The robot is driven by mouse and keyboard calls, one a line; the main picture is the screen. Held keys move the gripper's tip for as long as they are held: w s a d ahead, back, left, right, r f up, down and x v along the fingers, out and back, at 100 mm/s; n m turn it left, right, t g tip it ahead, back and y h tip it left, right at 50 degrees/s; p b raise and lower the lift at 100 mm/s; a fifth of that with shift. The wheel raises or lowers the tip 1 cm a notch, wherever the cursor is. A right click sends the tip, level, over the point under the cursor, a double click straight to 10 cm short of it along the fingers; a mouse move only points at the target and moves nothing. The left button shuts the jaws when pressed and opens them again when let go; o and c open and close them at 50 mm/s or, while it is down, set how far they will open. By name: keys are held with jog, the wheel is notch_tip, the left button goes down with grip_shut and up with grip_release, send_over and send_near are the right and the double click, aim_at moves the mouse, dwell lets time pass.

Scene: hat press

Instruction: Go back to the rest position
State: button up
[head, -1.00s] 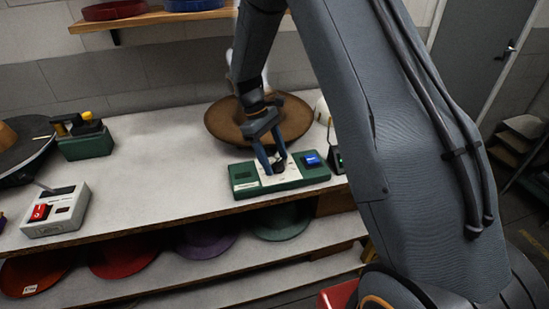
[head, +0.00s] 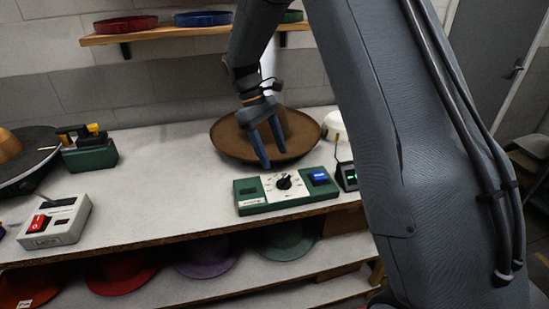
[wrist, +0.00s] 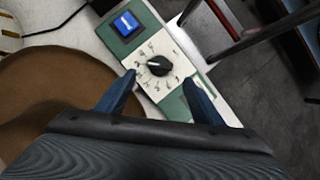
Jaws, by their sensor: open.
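My gripper (head: 272,163) is open and empty in the head view, above the table and just behind the green control box (head: 252,206). The box has a black dial knob (head: 284,182) on a white scale plate and a blue button (head: 319,177). In the wrist view, my two blue fingers (wrist: 158,98) are spread apart, with the knob (wrist: 159,66) clear beyond them and nothing between them. The blue button (wrist: 126,24) also shows there. My arm hides part of the right side in the head view.
A brown hat (head: 232,143) lies behind the gripper. A white box with a red switch (head: 38,223) and a green device with yellow parts (head: 90,158) stand on the left. Coloured hats (head: 205,255) fill the shelf below. The table's middle left (head: 160,175) is clear.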

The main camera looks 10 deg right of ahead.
jog(key=s+d+m+t+y, duration=0.1)
jog(key=s+m, duration=0.3)
jog(key=s, duration=0.6)
jog(key=s+d+f+m+t+y, duration=0.1)
jog(key=s+d+m+t+y, duration=0.1)
jog(key=s, duration=0.9)
jog(key=m+t, duration=0.1)
jog(key=m, duration=0.1)
jog(key=shift+f+m+t+b, duration=0.2)
jog(key=shift+m+t+b, duration=0.1)
jog(key=shift+b, duration=0.05)
